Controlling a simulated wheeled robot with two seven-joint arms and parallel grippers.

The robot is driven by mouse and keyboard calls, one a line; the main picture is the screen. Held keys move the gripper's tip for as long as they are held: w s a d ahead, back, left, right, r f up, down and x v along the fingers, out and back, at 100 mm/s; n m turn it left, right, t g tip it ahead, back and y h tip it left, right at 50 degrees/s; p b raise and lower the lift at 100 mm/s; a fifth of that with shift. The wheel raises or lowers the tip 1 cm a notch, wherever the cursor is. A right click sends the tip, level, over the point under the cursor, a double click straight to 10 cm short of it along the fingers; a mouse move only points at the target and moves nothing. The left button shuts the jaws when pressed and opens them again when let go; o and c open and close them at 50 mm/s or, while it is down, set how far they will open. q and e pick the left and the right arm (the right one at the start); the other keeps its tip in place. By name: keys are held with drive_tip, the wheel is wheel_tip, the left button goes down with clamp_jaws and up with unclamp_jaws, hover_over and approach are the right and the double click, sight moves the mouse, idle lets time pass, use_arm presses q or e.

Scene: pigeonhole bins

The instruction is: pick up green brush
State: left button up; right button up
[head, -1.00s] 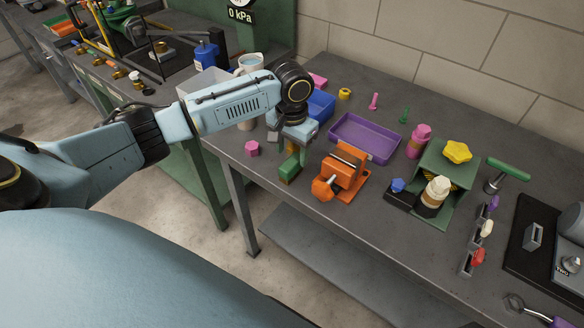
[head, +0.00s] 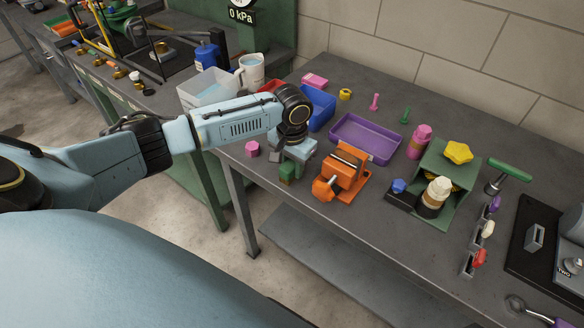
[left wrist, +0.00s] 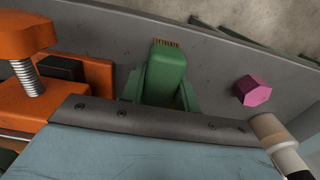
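The green brush (head: 287,171) stands near the front edge of the grey workbench, just left of the orange vise. In the left wrist view its green block (left wrist: 165,75) shows tan bristles at the far end. My left gripper (head: 290,160) is right above and around the brush, pointing down. In the left wrist view its fingers appear as greenish pieces on either side of the brush, apart from each other. Whether they touch it is hard to see. The lower part of the brush is hidden by the gripper's palm. My right gripper is in neither view.
The orange vise (head: 343,176) stands close to the gripper's right. A pink hexagonal piece (head: 252,149) lies to the left. A purple tray (head: 366,139) and a blue bin (head: 320,108) are behind. A green pigeonhole box (head: 436,205) stands farther right.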

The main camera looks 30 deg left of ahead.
sight(292, 162)
use_arm(q)
drive_tip(key=shift+c, duration=1.4)
drive_tip(key=shift+r, duration=0.1)
wheel_tip(292, 162, up, 10)
drive_tip(key=shift+f+p, duration=0.1)
drive_tip(key=shift+p, duration=0.35)
